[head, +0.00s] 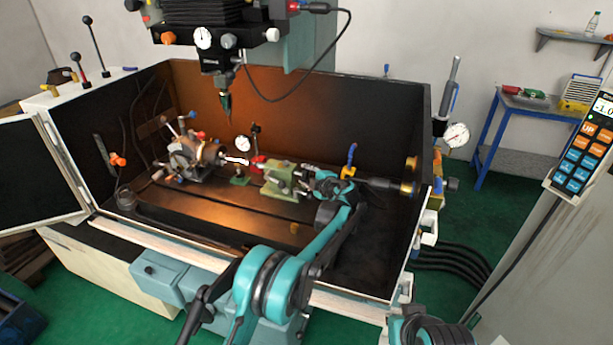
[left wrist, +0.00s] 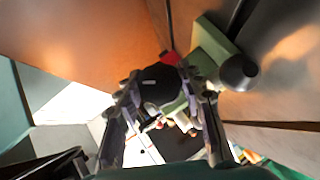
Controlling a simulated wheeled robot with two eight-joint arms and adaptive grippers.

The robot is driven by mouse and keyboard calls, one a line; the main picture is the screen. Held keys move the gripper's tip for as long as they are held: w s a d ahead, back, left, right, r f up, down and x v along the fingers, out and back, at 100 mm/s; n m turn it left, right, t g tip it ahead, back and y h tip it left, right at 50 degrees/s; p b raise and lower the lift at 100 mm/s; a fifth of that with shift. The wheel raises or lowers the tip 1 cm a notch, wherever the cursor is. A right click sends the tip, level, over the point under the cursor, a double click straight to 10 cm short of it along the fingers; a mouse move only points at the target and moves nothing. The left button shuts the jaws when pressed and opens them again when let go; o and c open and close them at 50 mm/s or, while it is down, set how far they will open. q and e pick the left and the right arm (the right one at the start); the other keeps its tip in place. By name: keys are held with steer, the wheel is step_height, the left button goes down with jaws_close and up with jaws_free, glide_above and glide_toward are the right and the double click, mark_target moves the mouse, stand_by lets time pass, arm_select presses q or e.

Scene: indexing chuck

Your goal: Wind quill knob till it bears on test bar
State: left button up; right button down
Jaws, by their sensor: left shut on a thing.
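The green tailstock (head: 284,180) stands on the machine table in the head view. The indexing chuck (head: 186,157) is to its left, with a pale test bar (head: 236,159) between them. A red part (head: 258,163) sits at the tailstock's left end. My left gripper (head: 314,181) is at the tailstock's right end. In the left wrist view its fingers (left wrist: 168,100) are on both sides of a round black knob (left wrist: 158,84), shut on it. I cannot tell whether the quill touches the bar. My right gripper is not in view.
A dial gauge (head: 242,143) stands behind the bar. The spindle tool (head: 226,104) hangs above the table. A blue-handled valve (head: 350,162) is just behind my left gripper. The enclosure wall (head: 410,220) closes off the right side. The table front (head: 215,222) is fairly clear.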

arm_select(q)
steer(key=shift+r+m+g+p, duration=0.2)
steer(key=shift+m+g+p, duration=0.55)
steer(key=shift+p, duration=0.7)
steer(key=shift+m+g+p, duration=0.35)
steer(key=shift+g+p, duration=0.6)
steer(key=shift+p, duration=0.25)
steer(key=shift+f+m+g+p, duration=0.2)
steer(key=shift+m+g+p, duration=0.3)
steer(key=shift+g+p, duration=0.65)
steer(key=shift+t, duration=0.25)
steer(key=o, duration=0.9)
